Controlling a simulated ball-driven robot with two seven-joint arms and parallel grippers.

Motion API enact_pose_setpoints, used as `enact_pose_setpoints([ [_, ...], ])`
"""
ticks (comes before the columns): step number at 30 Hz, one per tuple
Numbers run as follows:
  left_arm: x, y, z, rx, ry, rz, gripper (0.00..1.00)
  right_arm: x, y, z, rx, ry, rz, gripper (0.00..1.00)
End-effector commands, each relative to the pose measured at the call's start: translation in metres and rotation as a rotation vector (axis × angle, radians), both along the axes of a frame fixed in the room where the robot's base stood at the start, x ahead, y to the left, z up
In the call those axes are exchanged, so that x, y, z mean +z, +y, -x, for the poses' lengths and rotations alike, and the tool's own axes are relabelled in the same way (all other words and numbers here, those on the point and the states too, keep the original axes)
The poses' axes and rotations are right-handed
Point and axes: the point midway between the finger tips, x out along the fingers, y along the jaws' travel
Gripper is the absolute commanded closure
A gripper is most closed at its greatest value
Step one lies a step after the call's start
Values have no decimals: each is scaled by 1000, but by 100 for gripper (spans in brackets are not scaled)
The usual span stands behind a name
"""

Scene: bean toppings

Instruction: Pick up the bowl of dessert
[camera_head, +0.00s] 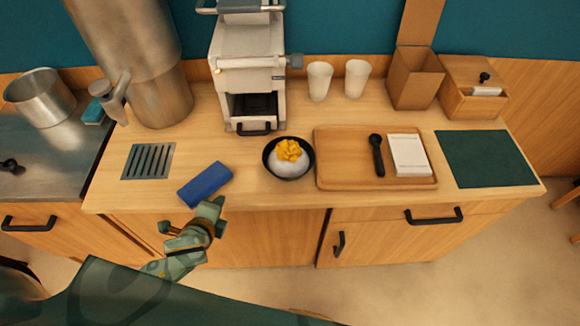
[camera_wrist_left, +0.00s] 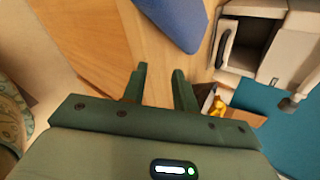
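The bowl of dessert (camera_head: 268,168) is dark, with a white mound and yellow topping (camera_head: 289,150). It stands upright near the front edge of the wooden counter, left of the tray, in the head view. In the left wrist view only the yellow topping (camera_wrist_left: 217,107) and a little of the bowl show, partly hidden behind my right-hand finger. My left gripper (camera_head: 190,217) is in front of the counter edge, left of the bowl and apart from it. Its two fingers (camera_wrist_left: 159,84) stand apart with nothing between them. My right gripper is in neither view.
A wooden tray (camera_head: 335,150) with a black-handled tool and white card is right of the bowl. A white machine (camera_head: 248,80) stands behind. A grey drain grate (camera_head: 148,161) is at left.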

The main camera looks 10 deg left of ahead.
Motion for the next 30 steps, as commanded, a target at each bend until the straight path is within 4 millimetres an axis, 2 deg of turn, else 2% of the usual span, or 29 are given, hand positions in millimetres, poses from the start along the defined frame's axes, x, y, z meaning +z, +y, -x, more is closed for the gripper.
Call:
enact_pose_setpoints([
  [3, 27, -6, -20, -227, -90, -206, 71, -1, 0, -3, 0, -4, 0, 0],
  [6, 49, -14, -32, -415, -167, -394, 71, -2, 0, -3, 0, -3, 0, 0],
  [12, 79, -30, -43, -700, -294, -709, 71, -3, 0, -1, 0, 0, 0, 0],
  [16, 77, -36, -56, -739, -312, -755, 71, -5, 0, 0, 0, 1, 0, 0],
  [24, 53, -48, -117, -734, -310, -751, 71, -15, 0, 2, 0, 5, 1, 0],
  [30, 43, -53, -141, -734, -308, -749, 71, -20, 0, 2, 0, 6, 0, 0],
])
